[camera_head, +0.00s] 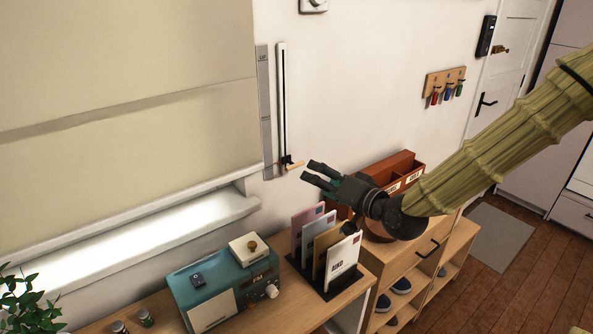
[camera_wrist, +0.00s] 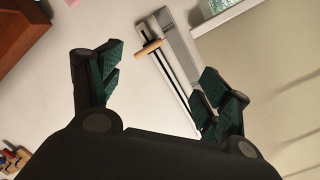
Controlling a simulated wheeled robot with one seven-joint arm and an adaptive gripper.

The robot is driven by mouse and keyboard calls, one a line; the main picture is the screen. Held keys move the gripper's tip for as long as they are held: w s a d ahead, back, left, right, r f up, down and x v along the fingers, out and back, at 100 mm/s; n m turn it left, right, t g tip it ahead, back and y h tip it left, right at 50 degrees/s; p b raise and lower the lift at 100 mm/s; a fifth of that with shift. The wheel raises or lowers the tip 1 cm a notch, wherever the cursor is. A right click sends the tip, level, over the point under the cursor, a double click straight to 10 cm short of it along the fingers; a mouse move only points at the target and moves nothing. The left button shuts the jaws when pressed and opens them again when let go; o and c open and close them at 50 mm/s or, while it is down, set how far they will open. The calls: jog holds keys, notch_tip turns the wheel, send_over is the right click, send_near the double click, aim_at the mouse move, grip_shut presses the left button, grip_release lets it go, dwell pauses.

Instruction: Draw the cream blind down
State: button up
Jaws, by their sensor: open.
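The cream blind (camera_head: 130,70) hangs over the window at the left, reaching down close to the white sill; it also shows at the right of the wrist view (camera_wrist: 275,95). Beside it on the wall is a white upright track (camera_head: 282,90) with a dark slot. A small wooden handle (camera_head: 294,166) sits on a dark slider at the track's low end. My gripper (camera_head: 308,172) is open and empty, just right of the handle, apparently not touching it. In the wrist view the handle (camera_wrist: 148,48) appears between and beyond the spread fingertips (camera_wrist: 160,62).
A grey strip marked UP (camera_head: 264,100) runs left of the track. Below stand a letter rack (camera_head: 340,280), a teal radio-like box (camera_head: 220,285) and a brown organiser (camera_head: 400,170) on wooden furniture. A plant (camera_head: 30,300) is at lower left. The wall around the track is mostly clear.

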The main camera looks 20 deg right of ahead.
aim_at(295, 167)
jog(key=shift+w+a+f+m+t+b, duration=0.45)
jog(key=shift+w+m, duration=1.7)
jog(key=shift+m, duration=1.95)
jog(key=shift+w+a+f+m+t+b, duration=0.25)
jog(key=shift+w+a+f+m, duration=0.35)
jog(key=shift+w+m, duration=2.5)
jog(key=shift+w+a+f+m+t+b, duration=0.2)
jog(key=shift+w+a+f+m+b, duration=0.65)
jog(key=shift+m, duration=4.25)
jog(key=shift+w+d+r+p, duration=0.25)
jog(key=shift+w+r+p, duration=0.05)
jog(key=shift+r+p, duration=0.15)
jog(key=c, duration=1.3)
jog(key=shift+f, duration=0.15)
